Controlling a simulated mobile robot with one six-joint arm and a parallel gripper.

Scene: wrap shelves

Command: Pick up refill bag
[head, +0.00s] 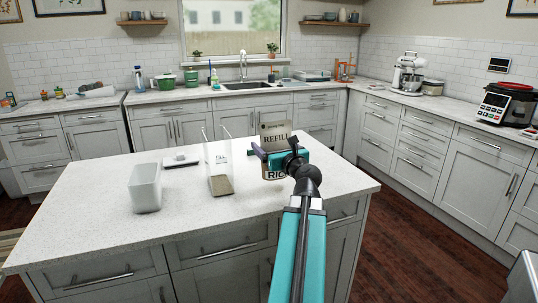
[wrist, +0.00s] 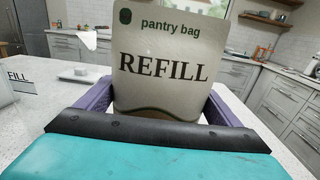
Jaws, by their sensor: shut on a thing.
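The refill bag (head: 275,133) is a grey-beige pouch marked REFILL, with RIC visible on its lower part. It is upright at the right side of the island counter. My gripper (head: 268,158) is shut on it, and the arm hides part of its middle. In the wrist view the bag (wrist: 165,65) fills the centre, with the words "pantry bag" above REFILL and purple fingers on both sides. Its lower part is hidden behind my gripper there. I cannot tell whether the bag's bottom touches the counter.
A clear tall container (head: 217,160) with brown contents stands left of the bag on the island (head: 190,222). A white open bin (head: 146,188) stands farther left, with a small white scale-like item (head: 181,159) behind. The island's front is clear.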

